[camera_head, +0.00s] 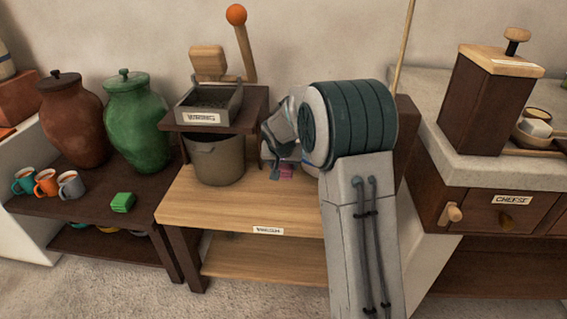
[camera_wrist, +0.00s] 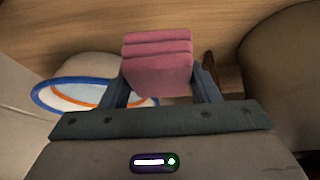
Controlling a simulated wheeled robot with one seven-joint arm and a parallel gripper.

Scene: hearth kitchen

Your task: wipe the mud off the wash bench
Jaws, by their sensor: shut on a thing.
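My gripper (camera_wrist: 160,92) is shut on a pink folded cloth or sponge (camera_wrist: 157,64), held between its two fingers. In the head view the pink thing (camera_head: 286,171) shows just below my gripper (camera_head: 283,162), over the back part of the light wooden wash bench (camera_head: 240,213). The bench's wood (camera_wrist: 85,27) also fills the top of the wrist view. I cannot tell whether the pink thing touches the bench. No mud is clearly visible; my arm hides the right part of the bench top.
A grey-brown bucket (camera_head: 217,160) stands on the bench, left of my gripper, below a small shelf with a labelled tray (camera_head: 209,104). A blue-rimmed dish (camera_wrist: 75,95) lies close by in the wrist view. The bench's front left is clear.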

